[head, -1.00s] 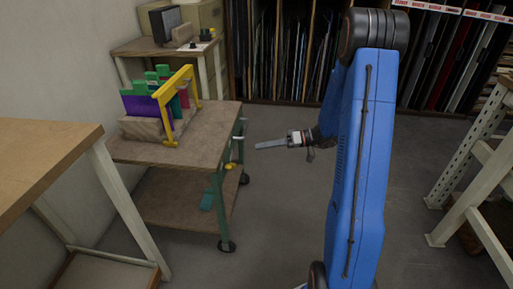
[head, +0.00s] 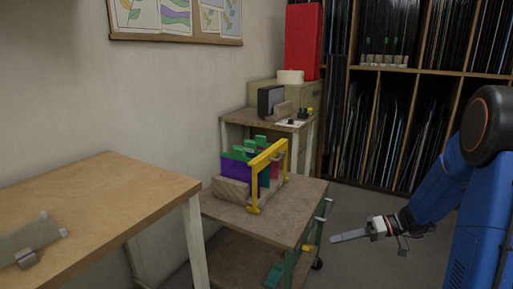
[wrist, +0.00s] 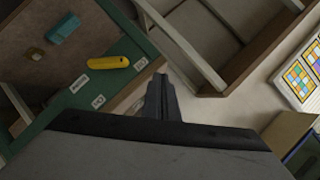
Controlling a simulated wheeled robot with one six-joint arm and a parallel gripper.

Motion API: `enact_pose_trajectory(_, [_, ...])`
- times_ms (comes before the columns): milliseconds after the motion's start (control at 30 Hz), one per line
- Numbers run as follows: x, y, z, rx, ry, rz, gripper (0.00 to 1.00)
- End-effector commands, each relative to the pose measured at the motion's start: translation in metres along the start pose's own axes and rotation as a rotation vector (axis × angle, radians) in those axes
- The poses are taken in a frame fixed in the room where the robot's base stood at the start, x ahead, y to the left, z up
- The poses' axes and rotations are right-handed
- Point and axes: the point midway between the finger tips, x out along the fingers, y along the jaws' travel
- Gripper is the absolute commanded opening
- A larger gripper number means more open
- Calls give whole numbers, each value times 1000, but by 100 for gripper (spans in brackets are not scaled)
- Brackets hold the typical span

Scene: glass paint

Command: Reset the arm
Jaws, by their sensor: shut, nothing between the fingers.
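My arm, blue with dark joints, stands at the right of the head view. My gripper (head: 334,238) points left, with its long grey fingers together and nothing between them. It hangs in free air to the right of the cart (head: 300,222) and touches nothing that I can see. In the wrist view the closed fingers of my gripper (wrist: 162,84) show at the centre, over a gap between pieces of furniture.
The cart carries a rack of coloured panes with a yellow handle frame (head: 268,158). A wooden table (head: 110,195) stands at left. Shelves (head: 420,72) line the back. A yellow object (wrist: 108,62) lies near white labels. Grey floor is clear around the gripper.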

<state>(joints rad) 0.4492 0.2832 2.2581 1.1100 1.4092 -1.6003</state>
Motion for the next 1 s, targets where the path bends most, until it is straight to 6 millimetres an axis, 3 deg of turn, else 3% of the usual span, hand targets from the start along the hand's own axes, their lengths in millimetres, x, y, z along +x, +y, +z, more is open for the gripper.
enact_pose_trajectory(100, [7,-32,14,30,-93,45,0])
enact_pose_trajectory(400, [12,-94,56,112,-283,214,0])
enact_pose_trajectory(700, [4,-139,99,167,-387,442,0])
enact_pose_trajectory(1000, [-17,-172,137,191,-394,695,0])
